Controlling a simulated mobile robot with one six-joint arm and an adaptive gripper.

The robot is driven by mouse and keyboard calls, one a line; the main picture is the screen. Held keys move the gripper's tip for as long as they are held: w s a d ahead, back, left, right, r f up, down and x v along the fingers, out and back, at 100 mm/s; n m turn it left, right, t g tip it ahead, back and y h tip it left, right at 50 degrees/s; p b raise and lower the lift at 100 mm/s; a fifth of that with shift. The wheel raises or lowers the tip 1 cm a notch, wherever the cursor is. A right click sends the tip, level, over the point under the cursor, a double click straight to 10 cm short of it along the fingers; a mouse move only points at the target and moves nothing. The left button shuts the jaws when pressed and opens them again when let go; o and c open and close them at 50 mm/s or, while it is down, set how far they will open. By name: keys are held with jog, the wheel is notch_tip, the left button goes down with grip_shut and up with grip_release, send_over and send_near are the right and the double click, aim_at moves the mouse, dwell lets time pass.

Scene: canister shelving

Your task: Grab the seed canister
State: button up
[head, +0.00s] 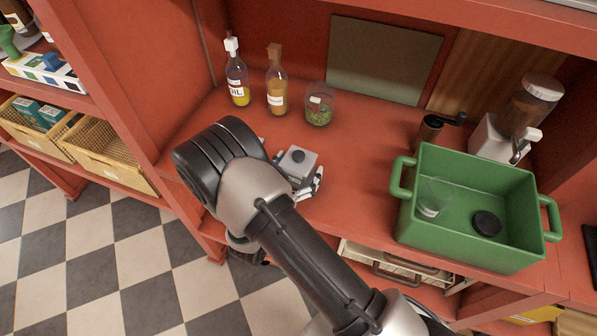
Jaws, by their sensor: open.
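A clear glass jar (319,108) with green contents and a small pale label stands upright on the red counter, right of two bottles. It looks like the seed canister, but I cannot read its label. My gripper (300,172) is open near the counter's front edge, in front of the jar and slightly left of it, apart from it. A small grey block with a dark round top shows at the gripper; I cannot tell whether it is part of the gripper. My arm partly hides the gripper and the counter edge.
An oil bottle (237,76) and an amber bottle (276,82) stand left of the jar. A green tub (467,253) at right holds a clear container (433,198) and a black disc (487,223). A grinder (513,120) stands behind it. Counter between jar and tub is clear.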

jog(key=c, duration=1.3)
jog(key=shift+r, duration=0.1)
